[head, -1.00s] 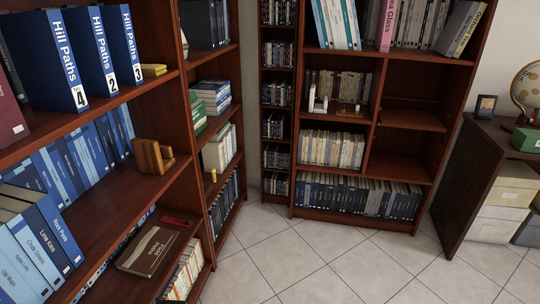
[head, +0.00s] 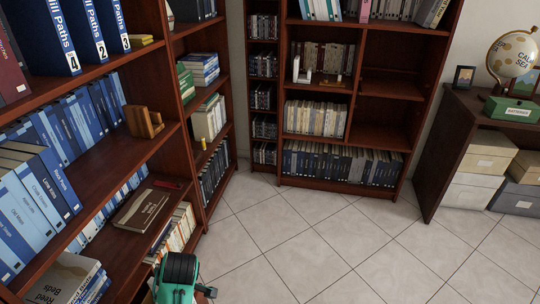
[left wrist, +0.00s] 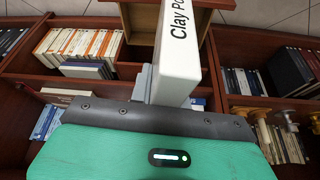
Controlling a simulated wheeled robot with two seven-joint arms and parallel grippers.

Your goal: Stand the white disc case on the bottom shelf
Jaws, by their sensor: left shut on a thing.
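In the left wrist view my left gripper (left wrist: 150,85) is shut on a white case (left wrist: 179,55), whose edge shows black lettering beginning "Clay Po". The case reaches away from the jaws toward the top of that view. A green and black part of my left arm (head: 176,278) shows at the bottom of the head view, in front of the left bookcase. The case is not visible there. The left bookcase has a low shelf (head: 165,228) with a dark book (head: 141,208) lying flat and upright books (head: 177,236). My right gripper is not in view.
The left bookcase also holds blue binders (head: 75,28) and a wooden bookend (head: 143,122). A back bookcase (head: 389,88) has empty compartments. A dark desk (head: 452,135) with a globe (head: 513,55) stands at right. The tiled floor (head: 300,235) between is clear.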

